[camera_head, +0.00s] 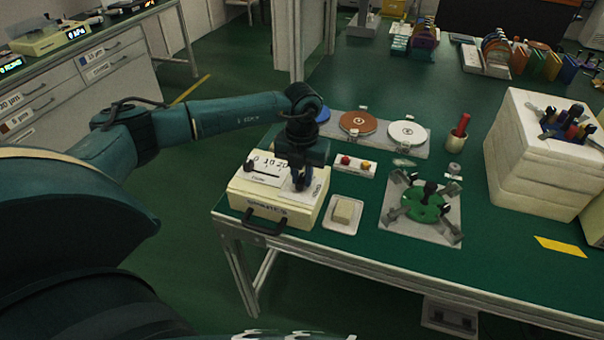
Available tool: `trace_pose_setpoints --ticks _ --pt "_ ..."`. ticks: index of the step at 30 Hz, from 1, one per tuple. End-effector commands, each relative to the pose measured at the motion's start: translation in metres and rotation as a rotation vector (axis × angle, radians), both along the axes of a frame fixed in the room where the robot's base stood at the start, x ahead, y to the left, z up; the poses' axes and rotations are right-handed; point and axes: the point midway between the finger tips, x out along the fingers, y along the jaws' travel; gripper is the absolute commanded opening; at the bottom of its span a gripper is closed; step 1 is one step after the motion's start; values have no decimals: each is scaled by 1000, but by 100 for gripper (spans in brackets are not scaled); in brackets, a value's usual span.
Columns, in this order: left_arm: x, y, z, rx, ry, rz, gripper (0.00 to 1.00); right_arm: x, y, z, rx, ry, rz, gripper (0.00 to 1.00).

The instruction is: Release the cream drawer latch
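A cream drawer box (293,213) stands at the near left corner of the green table, with a dark handle (265,224) on its front. A white block with dark marks (268,166) is on the left of its top. My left gripper (302,184) points down over the right part of the box top. Its dark fingers are close together at or just above the surface. I cannot make out a latch under them, nor whether they touch or hold anything. My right gripper is not in view.
A small tray with a beige block (344,213) is right of the box. Behind it are a red and yellow button box (354,166) and several coloured discs (358,122). A green fixture (425,204) and white foam stack (530,165) stand to the right.

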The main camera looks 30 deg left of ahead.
Motion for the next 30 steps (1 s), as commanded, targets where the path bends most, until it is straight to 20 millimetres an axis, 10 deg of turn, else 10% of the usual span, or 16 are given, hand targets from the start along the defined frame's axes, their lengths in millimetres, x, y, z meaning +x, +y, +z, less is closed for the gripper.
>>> trace_pose_setpoints --ticks 6,30 --pt "0 0 0 0 0 0 0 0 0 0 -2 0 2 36" --pt "1 0 -1 -1 -1 -336 0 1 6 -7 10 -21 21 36"
